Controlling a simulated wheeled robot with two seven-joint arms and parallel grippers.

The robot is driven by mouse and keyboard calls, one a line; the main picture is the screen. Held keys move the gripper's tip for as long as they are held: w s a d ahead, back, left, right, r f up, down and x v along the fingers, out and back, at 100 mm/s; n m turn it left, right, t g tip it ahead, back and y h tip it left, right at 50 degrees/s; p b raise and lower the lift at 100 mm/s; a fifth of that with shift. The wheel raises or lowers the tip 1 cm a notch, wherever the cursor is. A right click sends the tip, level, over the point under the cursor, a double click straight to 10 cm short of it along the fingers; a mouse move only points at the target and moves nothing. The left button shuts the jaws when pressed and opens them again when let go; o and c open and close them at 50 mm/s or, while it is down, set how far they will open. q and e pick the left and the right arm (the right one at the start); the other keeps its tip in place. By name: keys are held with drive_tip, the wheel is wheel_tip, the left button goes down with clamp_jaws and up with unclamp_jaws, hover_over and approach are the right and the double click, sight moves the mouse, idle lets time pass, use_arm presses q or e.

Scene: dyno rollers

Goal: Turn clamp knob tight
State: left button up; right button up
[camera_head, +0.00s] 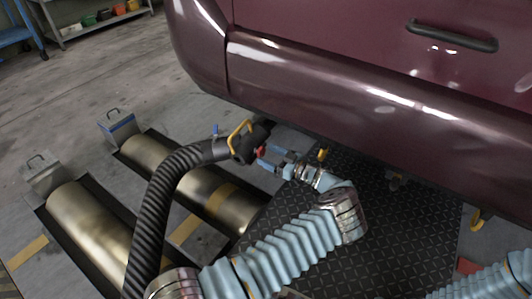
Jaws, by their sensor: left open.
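A black ribbed hose (162,195) rises from the bottom and bends right to a dark end piece (246,148) beside the lower edge of the maroon car. The end piece carries a yellow handle (238,133). A small red knob (261,152), seemingly the clamp knob, shows on its right side. My left gripper (265,158) reaches in from the right with its light blue fingers apart, very close to the knob. I cannot tell whether the fingers touch it. My right arm shows at the bottom right, and its gripper is out of view.
The car's maroon side (340,85) overhangs the area. Metal rollers (90,220) lie in the floor at left, with wheel-chock-like grey blocks (117,127) behind them. A dark tread plate (400,240) lies under my left arm. A shelf (95,22) stands far back left.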

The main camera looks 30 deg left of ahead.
use_arm(q)
drive_tip(key=shift+a, duration=1.05)
drive_tip(key=shift+c, duration=0.3)
drive_tip(key=c, duration=1)
